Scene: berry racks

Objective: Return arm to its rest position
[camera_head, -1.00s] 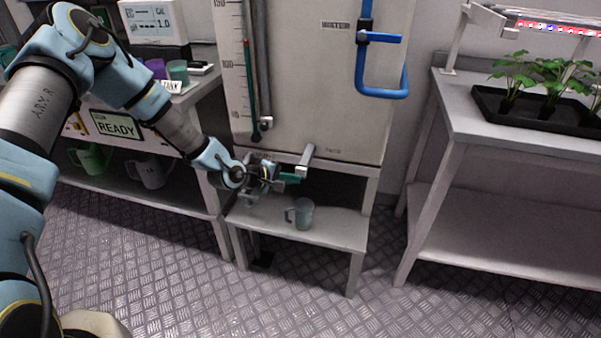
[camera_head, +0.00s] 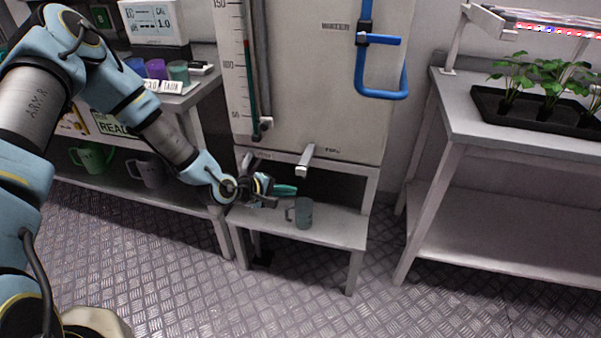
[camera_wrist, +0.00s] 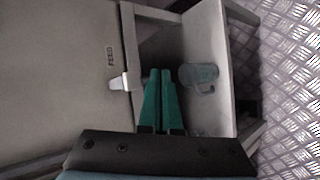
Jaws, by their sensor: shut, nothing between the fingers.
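My arm reaches in from the left in the head view, its blue and grey links bent over the left shelf. My gripper (camera_head: 285,189) is in front of the white tank (camera_head: 300,90), just above the low stand (camera_head: 330,232). In the wrist view my gripper (camera_wrist: 162,73) shows two green fingers close together, with nothing between them. A grey-green mug (camera_head: 303,213) stands upright on the low stand, to the right of the fingertips and apart from them. The mug also shows in the wrist view (camera_wrist: 198,75), beside the fingers.
The tank's tap (camera_head: 306,160) juts out just above and right of my gripper. The left shelf (camera_head: 150,190) holds a green jug (camera_head: 92,157) and a grey jug (camera_head: 148,171). A bench (camera_head: 500,135) with a plant tray (camera_head: 530,108) stands at right. Patterned floor in front is clear.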

